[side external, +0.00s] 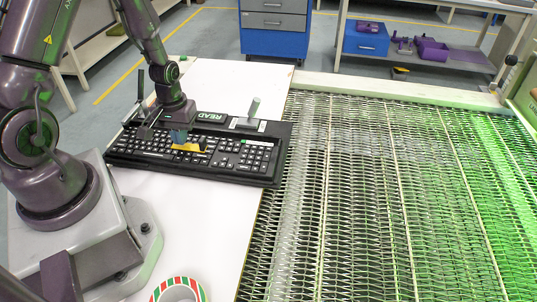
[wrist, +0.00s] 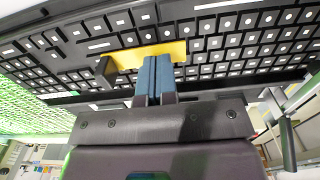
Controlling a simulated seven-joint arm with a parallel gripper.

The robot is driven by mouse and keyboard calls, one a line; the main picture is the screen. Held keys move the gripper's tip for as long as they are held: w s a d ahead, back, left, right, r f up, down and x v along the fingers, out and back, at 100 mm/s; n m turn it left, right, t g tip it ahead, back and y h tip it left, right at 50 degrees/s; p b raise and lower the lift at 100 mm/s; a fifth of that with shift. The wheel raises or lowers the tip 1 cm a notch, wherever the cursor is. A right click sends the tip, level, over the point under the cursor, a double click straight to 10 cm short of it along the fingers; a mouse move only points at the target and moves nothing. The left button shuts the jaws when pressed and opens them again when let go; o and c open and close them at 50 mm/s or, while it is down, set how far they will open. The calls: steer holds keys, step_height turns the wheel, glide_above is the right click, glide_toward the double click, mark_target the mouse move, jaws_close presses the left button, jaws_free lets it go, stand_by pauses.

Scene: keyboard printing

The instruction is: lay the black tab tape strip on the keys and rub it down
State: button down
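A black keyboard (side external: 240,153) with white-marked keys lies on the white table. A yellow tape strip (side external: 188,148) with a raised black tab (side external: 205,144) lies across its middle keys. In the wrist view the yellow strip (wrist: 128,57) appears flat on the keys, with the black tab (wrist: 106,72) at its left end. My gripper (side external: 179,138) is over the strip, away from the tab. In the wrist view its blue fingers (wrist: 154,72) are side by side, shut, with nothing visible between them. Their tips overlap the strip; I cannot tell whether they touch it.
Clamps stand at the keyboard's left (side external: 139,108) and right (side external: 251,114) ends. A roll with red, green and white stripes (side external: 178,290) is at the table's front edge. The white table (side external: 200,220) is clear in front of the keyboard. A metal mesh surface (side external: 370,190) adjoins on the right.

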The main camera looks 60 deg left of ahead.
steer(key=shift+s+a, duration=0.55)
steer(key=shift+f, duration=0.65)
stand_by(0.5)
steer(key=shift+r, duration=0.1)
steer(key=shift+r, duration=3.45)
